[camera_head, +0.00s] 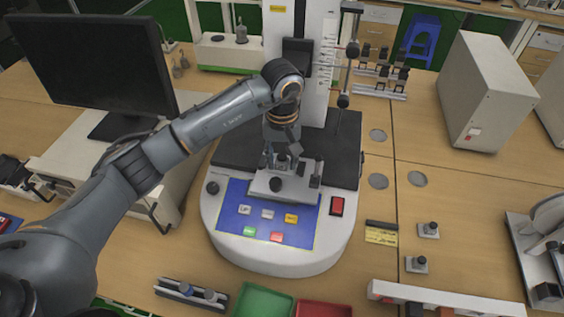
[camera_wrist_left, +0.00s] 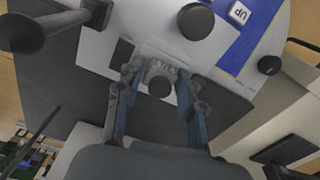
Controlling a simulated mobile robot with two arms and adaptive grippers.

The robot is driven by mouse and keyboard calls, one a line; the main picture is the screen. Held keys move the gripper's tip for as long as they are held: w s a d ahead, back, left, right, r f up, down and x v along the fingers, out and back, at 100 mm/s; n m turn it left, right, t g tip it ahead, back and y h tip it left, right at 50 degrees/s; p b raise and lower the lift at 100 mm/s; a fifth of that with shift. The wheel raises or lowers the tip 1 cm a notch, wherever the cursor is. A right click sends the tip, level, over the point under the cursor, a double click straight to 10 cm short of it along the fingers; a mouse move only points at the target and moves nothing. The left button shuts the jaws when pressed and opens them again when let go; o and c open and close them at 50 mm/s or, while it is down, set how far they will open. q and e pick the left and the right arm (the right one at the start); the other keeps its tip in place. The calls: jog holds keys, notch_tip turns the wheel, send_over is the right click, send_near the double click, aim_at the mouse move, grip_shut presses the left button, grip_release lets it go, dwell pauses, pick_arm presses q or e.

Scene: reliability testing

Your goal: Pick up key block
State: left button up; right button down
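A small grey block with a round black knob, which looks like the key block (camera_wrist_left: 160,70), sits at the fixture on the test machine's dark platform in the left wrist view. My left gripper (camera_head: 280,158) points down over this fixture in the head view. In the left wrist view the left gripper's fingers (camera_wrist_left: 157,92) are spread, one on each side of the block. I see no clear contact between fingers and block. The block is largely hidden by the gripper in the head view. My right gripper is in neither view.
The test machine (camera_head: 285,258) has a blue button panel and a tall column behind the gripper. Two similar knobbed blocks (camera_head: 428,230) (camera_head: 416,264) stand on the table at right. A monitor (camera_head: 95,65) is at left. Green (camera_head: 262,303) and red (camera_head: 322,309) trays lie at the front.

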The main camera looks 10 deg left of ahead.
pick_arm(q)
jog(key=shift+c, duration=0.4)
grip_shut()
